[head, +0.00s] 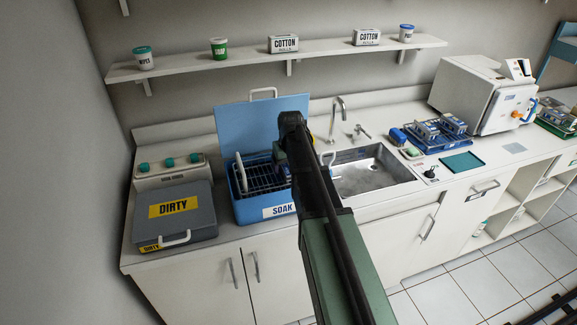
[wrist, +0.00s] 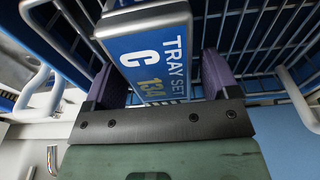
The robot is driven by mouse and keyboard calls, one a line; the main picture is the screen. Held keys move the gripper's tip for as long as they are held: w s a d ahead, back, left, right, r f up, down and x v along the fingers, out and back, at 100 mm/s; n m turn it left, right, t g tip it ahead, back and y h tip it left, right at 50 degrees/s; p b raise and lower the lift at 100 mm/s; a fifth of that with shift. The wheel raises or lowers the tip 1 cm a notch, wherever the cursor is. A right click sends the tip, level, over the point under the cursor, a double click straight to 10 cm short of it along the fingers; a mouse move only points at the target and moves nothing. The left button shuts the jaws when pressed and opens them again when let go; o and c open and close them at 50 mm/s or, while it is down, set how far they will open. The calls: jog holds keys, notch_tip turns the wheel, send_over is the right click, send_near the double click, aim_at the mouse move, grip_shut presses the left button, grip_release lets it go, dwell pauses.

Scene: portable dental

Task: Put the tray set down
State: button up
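A tray set (wrist: 155,65), a blue-faced box with a grey edge marked "TRAY SET C 134", is in the wrist view. My gripper (wrist: 160,72) has its two purple fingers wide apart, one on each side of the tray set. A narrow gap seems to show beside each finger, so I see no clear grip. White wire rack bars surround the tray set. In the head view my arm covers the right part of the blue SOAK tub (head: 279,211) and hides the gripper and tray set. The wire rack (head: 258,177) sits inside the tub.
The tub's blue lid (head: 240,116) stands raised behind it. A grey DIRTY box (head: 174,214) is to the left. A sink (head: 375,172) with a faucet is to the right. Farther right are a blue rack with cassettes (head: 436,136), a teal mat (head: 462,162) and a white sterilizer (head: 482,92).

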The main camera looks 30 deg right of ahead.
notch_tip(320, 180, up, 13)
jog(key=s+p, duration=0.1)
jog(key=p, duration=1.2)
jog(key=s+a+n+g, duration=0.1)
jog(key=s+a+n, duration=0.1)
jog(key=s+a, duration=1.8)
jog(key=shift+a+f+b, duration=0.4)
jog(key=shift+f, duration=0.05)
